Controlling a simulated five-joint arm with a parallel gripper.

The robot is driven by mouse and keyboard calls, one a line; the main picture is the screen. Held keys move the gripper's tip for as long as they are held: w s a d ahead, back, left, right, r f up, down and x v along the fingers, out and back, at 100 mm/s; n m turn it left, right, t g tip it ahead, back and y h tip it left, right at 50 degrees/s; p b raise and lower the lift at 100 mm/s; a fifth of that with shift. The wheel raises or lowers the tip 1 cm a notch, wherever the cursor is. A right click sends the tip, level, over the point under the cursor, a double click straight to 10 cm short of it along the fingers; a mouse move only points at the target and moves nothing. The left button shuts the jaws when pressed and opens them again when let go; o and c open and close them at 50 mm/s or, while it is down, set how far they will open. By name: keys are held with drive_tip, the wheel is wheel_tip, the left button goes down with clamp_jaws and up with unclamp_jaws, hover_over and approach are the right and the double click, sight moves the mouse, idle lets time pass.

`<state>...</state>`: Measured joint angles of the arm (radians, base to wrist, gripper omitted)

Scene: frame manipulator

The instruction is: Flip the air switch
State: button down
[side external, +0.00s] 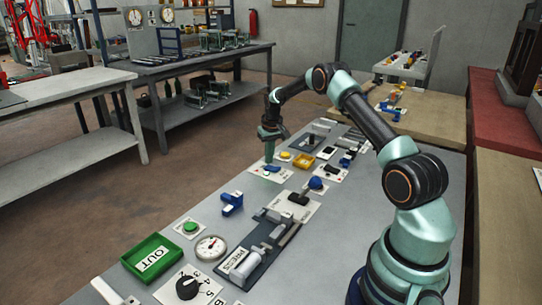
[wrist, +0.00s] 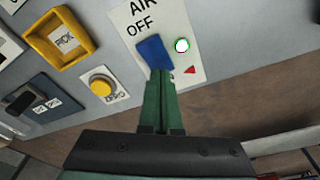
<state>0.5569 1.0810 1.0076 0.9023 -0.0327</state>
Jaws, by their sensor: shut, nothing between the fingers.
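The air switch is a blue rocker (wrist: 154,52) on a white plate (wrist: 140,12) lettered "AIR" and "OFF" in the wrist view. In the side view my gripper (side external: 269,160) points down just above the switch.
A yellow button (wrist: 101,86) and a yellow tray (wrist: 60,38) lie to the left in the wrist view, with a dark blue panel (wrist: 40,100) below. In the side view, a blue block (side external: 232,203), a green button (side external: 190,227) and a gauge (side external: 209,248) stand nearer the camera.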

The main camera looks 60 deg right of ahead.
sight(268, 167)
drive_tip(key=shift+r, duration=3)
drive_tip(key=s+a+r+n+t, duration=0.1)
drive_tip(key=s+a+r, duration=0.2)
drive_tip(key=a+r, duration=0.55)
drive_tip(key=s+a+r+n+t, duration=0.1)
drive_tip(key=s+a+r+n, duration=0.1)
drive_tip(key=a+r, duration=0.65)
drive_tip(key=s+a+n+t+y, duration=0.1)
drive_tip(key=s+a+n+t, duration=0.1)
drive_tip(key=s+a, duration=1.2)
drive_tip(key=shift+s+f+n, duration=0.25)
drive_tip(key=shift+s+n, duration=0.25)
drive_tip(key=shift+s, duration=0.6)
